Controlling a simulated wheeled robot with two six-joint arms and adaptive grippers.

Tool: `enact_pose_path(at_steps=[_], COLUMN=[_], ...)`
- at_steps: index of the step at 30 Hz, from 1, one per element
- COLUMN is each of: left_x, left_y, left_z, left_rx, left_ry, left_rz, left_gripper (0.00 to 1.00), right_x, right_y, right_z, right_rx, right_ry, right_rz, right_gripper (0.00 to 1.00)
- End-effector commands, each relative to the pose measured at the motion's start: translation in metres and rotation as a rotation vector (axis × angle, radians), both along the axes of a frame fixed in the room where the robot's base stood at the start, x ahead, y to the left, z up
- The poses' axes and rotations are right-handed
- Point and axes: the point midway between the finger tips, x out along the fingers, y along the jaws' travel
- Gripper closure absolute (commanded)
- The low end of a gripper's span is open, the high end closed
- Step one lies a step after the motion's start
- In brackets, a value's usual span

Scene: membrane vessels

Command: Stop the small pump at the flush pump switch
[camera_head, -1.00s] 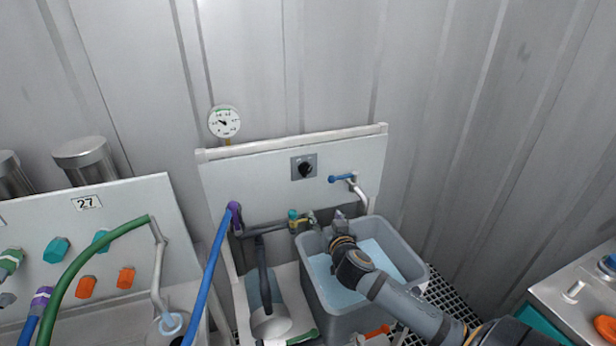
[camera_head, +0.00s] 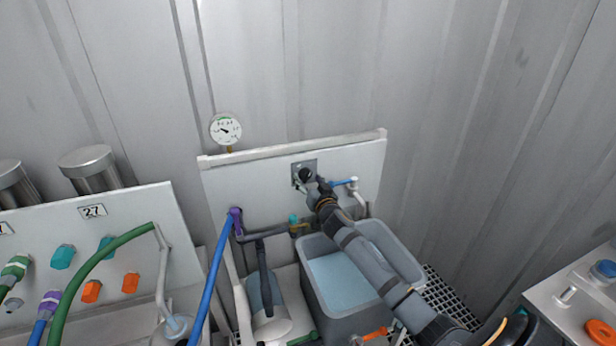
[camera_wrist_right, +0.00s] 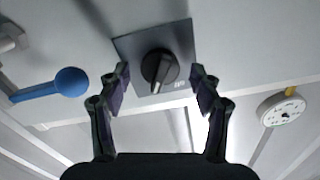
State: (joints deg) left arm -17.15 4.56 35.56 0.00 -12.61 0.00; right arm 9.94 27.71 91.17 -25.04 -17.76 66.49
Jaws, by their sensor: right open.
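The flush pump switch is a black rotary knob (camera_wrist_right: 160,70) on a grey square plate (camera_wrist_right: 130,46), set in the white panel (camera_head: 230,190). In the head view the knob (camera_head: 305,174) is partly covered by my right gripper (camera_head: 309,184). In the right wrist view my right gripper (camera_wrist_right: 160,88) is open, its two fingers on either side of the knob; I cannot tell whether they touch it. The small pump (camera_head: 268,306) stands below the panel, left of the grey tub. My left gripper is not in view.
A blue-handled valve (camera_head: 343,182) sits close to the right of the switch; its blue ball (camera_wrist_right: 72,82) shows in the wrist view. A gauge (camera_head: 225,129) is at upper left. The grey tub (camera_head: 312,275) of water stands below. A blue hose (camera_head: 212,280) runs at left.

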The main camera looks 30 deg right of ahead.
Motion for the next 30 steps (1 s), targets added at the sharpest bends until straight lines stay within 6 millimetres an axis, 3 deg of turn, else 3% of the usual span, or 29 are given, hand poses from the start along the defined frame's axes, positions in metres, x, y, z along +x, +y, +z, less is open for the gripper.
enact_pose_path(at_steps=[10, 22, 30], left_x=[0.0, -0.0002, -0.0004], left_y=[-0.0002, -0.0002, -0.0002], left_z=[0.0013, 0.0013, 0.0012], left_rx=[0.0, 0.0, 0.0], left_ry=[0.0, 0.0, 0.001], left_rz=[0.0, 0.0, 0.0], left_gripper=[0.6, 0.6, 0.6], right_x=[0.0048, 0.0045, 0.0045], right_y=[-0.0008, -0.0008, -0.0009], right_z=[-0.0005, -0.0006, -0.0007], right_rx=[0.0, 0.0, -0.031], right_ry=[0.0, 0.001, 0.008], right_rz=[0.001, 0.0, 0.0], right_gripper=[0.37, 0.9, 0.9])
